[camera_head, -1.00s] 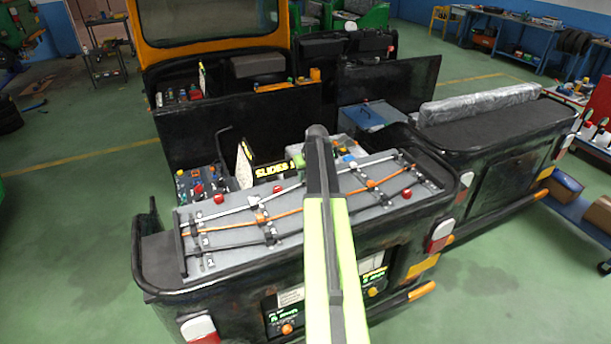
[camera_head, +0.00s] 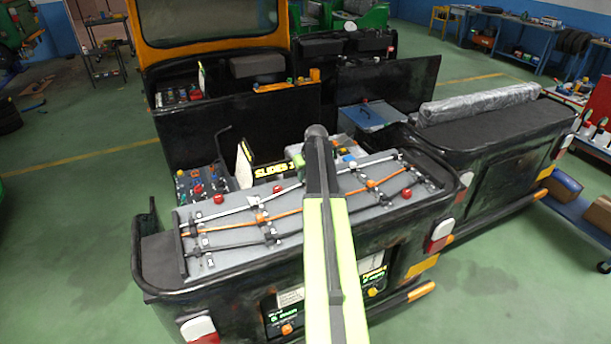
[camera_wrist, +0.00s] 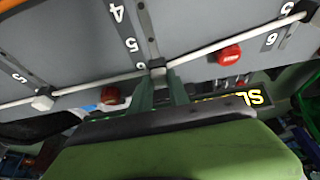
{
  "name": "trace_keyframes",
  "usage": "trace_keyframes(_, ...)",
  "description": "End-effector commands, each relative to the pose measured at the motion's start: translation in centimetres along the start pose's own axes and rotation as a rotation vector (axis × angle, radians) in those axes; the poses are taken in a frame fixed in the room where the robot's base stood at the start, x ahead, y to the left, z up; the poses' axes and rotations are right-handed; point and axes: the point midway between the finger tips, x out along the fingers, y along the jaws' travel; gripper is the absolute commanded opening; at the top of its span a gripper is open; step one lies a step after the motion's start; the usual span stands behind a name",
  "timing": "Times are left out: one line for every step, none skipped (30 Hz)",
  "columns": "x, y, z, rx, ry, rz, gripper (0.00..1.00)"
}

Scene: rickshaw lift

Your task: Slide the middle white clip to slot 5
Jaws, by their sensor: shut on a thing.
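The white cable (camera_wrist: 95,83) runs across the grey panel (camera_wrist: 75,45). Another white clip (camera_wrist: 42,102) is on the cable at the left, near a label 5.
Red knobs (camera_wrist: 230,54) stand close to the cable in the wrist view. An orange cable (camera_head: 285,212) and a black cable run beside the white one on the panel (camera_head: 225,262). A sign with yellow letters (camera_head: 271,171) stands behind the panel.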

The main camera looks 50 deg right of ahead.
Motion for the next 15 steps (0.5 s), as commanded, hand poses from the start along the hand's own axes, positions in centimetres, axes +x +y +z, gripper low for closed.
trace_keyframes(0.0,0.1,0.0,0.000,0.000,0.002,0.00)
trace_keyframes(0.0,0.1,0.0,0.000,0.000,0.002,0.00)
trace_keyframes(0.0,0.1,0.0,0.000,0.000,0.002,0.00)
trace_keyframes(-0.1,0.1,0.1,0.000,0.000,0.002,0.00)
trace_keyframes(-0.1,0.1,0.2,0.000,0.000,0.002,0.00)
trace_keyframes(-0.2,0.1,0.6,0.000,0.000,0.002,0.00)
trace_keyframes(-0.4,0.1,0.9,0.001,0.000,0.002,0.00)
trace_keyframes(-0.6,0.0,1.4,0.001,0.000,0.002,0.00)
trace_keyframes(-0.8,0.0,2.0,0.001,0.000,0.002,0.00)
trace_keyframes(-1.0,0.0,2.5,0.000,0.000,0.002,0.00)
trace_keyframes(-1.2,-0.1,3.0,0.000,0.000,0.002,0.00)
trace_keyframes(-1.5,-0.1,3.6,0.000,0.000,0.002,0.00)
trace_keyframes(-1.6,-0.1,3.9,0.000,0.000,0.002,0.00)
trace_keyframes(-1.7,0.0,4.1,0.000,0.000,0.002,0.00)
trace_keyframes(-1.8,0.0,4.2,0.000,0.001,0.002,0.00)
